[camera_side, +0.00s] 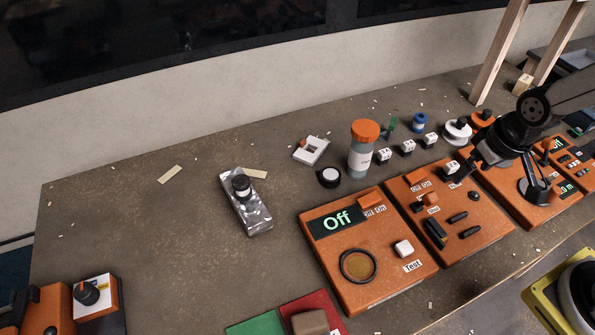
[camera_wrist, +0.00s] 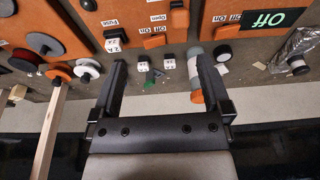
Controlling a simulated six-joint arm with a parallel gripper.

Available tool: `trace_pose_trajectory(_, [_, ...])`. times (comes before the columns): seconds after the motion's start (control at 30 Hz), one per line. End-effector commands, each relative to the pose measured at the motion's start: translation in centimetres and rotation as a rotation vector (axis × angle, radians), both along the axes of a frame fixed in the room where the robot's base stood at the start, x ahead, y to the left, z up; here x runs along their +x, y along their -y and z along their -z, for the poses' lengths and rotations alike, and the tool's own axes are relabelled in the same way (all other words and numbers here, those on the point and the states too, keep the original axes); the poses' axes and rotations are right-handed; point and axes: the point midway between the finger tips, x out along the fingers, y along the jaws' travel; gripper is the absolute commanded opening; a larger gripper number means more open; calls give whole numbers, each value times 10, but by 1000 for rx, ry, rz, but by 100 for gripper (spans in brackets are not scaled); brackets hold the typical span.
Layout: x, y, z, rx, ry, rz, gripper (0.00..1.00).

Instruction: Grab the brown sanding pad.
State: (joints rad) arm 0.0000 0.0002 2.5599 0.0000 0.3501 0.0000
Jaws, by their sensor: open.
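A brown block with rounded edges (camera_side: 310,322), which looks like the sanding pad, sits at the bottom edge of the side view, partly cut off by the frame. It rests at the red part of a red and green surface (camera_side: 322,301). My gripper (camera_wrist: 162,64) is open in the wrist view, its two black fingers wide apart with nothing held between them. In the side view my arm is at the right, over the orange panels, well away from the brown block. The block does not show in the wrist view.
Orange control panels (camera_side: 335,282) stand between my arm and the brown block. A grey bottle with an orange cap (camera_side: 361,160), small white labelled blocks (camera_side: 408,147) and a silver-wrapped block (camera_side: 257,220) stand behind them. The left part of the table is mostly clear.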

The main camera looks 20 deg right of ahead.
Motion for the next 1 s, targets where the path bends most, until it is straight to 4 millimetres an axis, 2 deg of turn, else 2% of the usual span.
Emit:
trace_pose_trajectory(0.17, [-2, -4, 3, 13, -19, 10, 99])
trace_pose_trajectory(0.37, [-16, -20, 16, 74, -115, 67, 99])
trace_pose_trajectory(0.7, [-60, -82, 47, 271, -430, 260, 99])
trace_pose_trajectory(1.0, [-94, -143, 59, 449, -704, 455, 99])
